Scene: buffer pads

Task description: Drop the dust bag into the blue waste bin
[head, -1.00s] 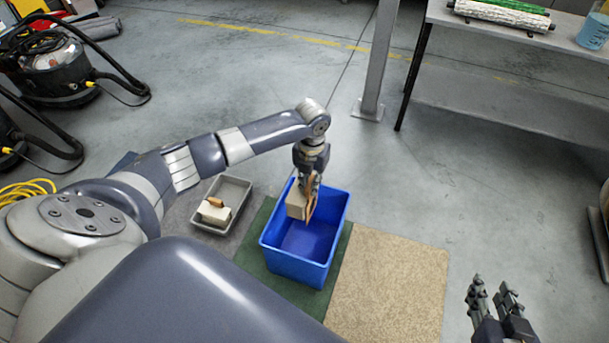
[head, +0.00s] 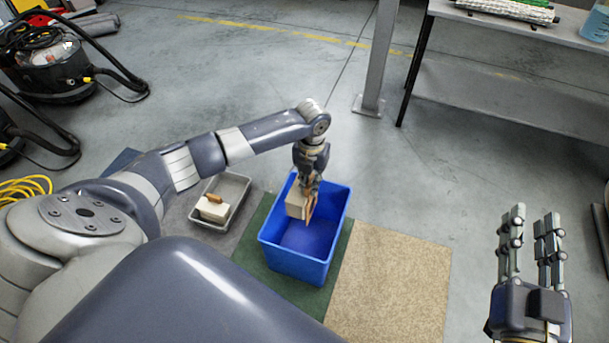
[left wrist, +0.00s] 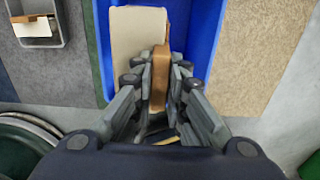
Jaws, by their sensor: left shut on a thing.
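The blue waste bin (head: 300,258) stands on the green mat in the head view, its top open. My left gripper (head: 309,184) is over the bin's far part and is shut on the dust bag (head: 297,203), a cream bag with a brown-orange strip. The bag hangs at the bin's opening; how far below the rim it reaches is hard to tell. In the left wrist view the fingers close on the brown strip (left wrist: 161,70), with the cream part (left wrist: 137,35) beside it and the blue bin wall (left wrist: 203,40) around. My right gripper (head: 530,235) is empty, its fingers apart, at the lower right.
A grey tray (head: 238,190) with another cream item and a brown piece (head: 212,207) sits left of the bin. A beige mat (head: 395,285) lies to the right. A post (head: 377,60) and a shelf table (head: 500,75) stand behind. Vacuum cleaners (head: 50,65) are far left.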

